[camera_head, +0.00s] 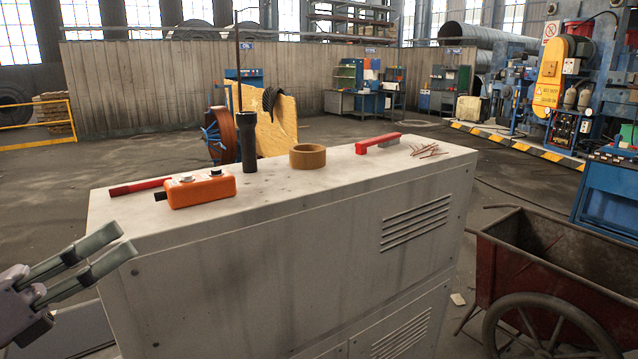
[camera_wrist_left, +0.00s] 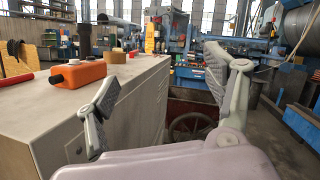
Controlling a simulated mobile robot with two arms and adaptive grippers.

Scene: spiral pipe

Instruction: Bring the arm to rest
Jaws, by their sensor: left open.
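My left gripper (camera_head: 118,246) comes in from the left in the head view, in front of the left end of a white metal cabinet (camera_head: 290,255). Its two fingers are apart with nothing between them. In the left wrist view the fingers of my left gripper (camera_wrist_left: 158,100) are spread wide, and the cabinet (camera_wrist_left: 110,115) lies beyond them on the left. The gripper appears clear of the cabinet. My right gripper is in neither view.
A rusty cart (camera_head: 560,268) stands at right.

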